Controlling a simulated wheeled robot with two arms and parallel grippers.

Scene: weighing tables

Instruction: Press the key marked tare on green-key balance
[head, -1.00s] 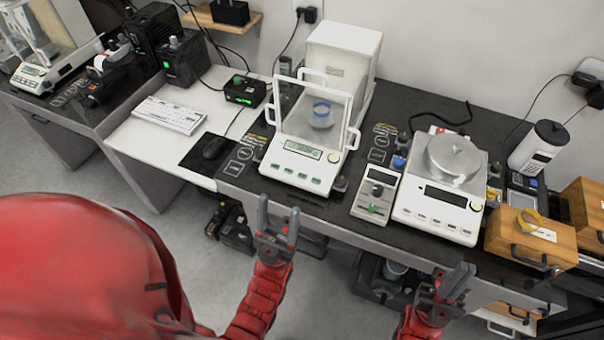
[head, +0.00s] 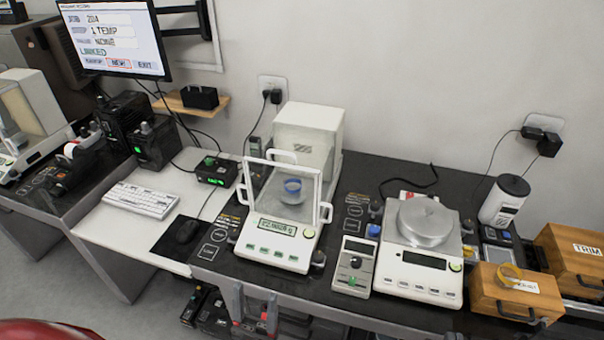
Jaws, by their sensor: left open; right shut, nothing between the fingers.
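The green-key balance (head: 270,238) is a white balance on the dark bench in the middle of the head view. It has a row of green keys along its front edge, a lit display and a glass-fronted draft shield (head: 284,190). The labels on the keys are too small to read, so I cannot tell which is tare. My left gripper (head: 255,303) is open and empty, at the bottom of the view below the balance's front, apart from the keys. My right gripper is not in view.
A small device with a green knob (head: 354,266) and a second balance with a round metal pan (head: 417,262) stand to the right. Wooden boxes (head: 517,295) stand at the far right.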

